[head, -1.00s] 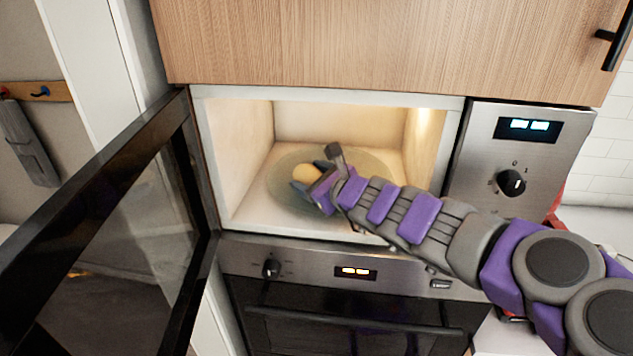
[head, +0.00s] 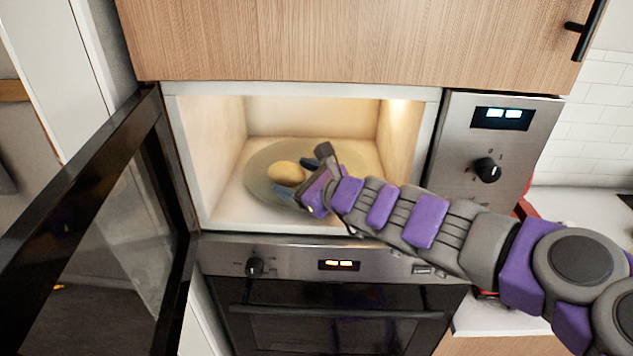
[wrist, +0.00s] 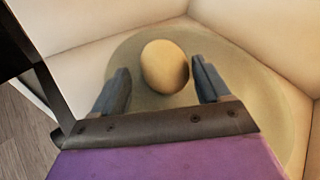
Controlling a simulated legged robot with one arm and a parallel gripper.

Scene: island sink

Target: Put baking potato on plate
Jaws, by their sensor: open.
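The baking potato (head: 286,173) is a yellow-brown oval lying on the round turntable plate (head: 262,160) inside the open microwave. In the wrist view the potato (wrist: 164,66) lies just beyond and between my two fingertips, on the plate (wrist: 127,62). My gripper (head: 297,178) reaches into the microwave from the right, low over the plate. In the wrist view my gripper (wrist: 160,88) is open and empty, with one finger on each side of the potato's near end. I cannot tell whether either finger touches it. No other plate shows.
The microwave (head: 230,150) is lit, and its dark glass door (head: 75,240) hangs open on the left. A control panel (head: 490,150) is to its right, an oven (head: 330,320) below and a wooden cabinet (head: 340,40) above. The microwave walls are close around my gripper.

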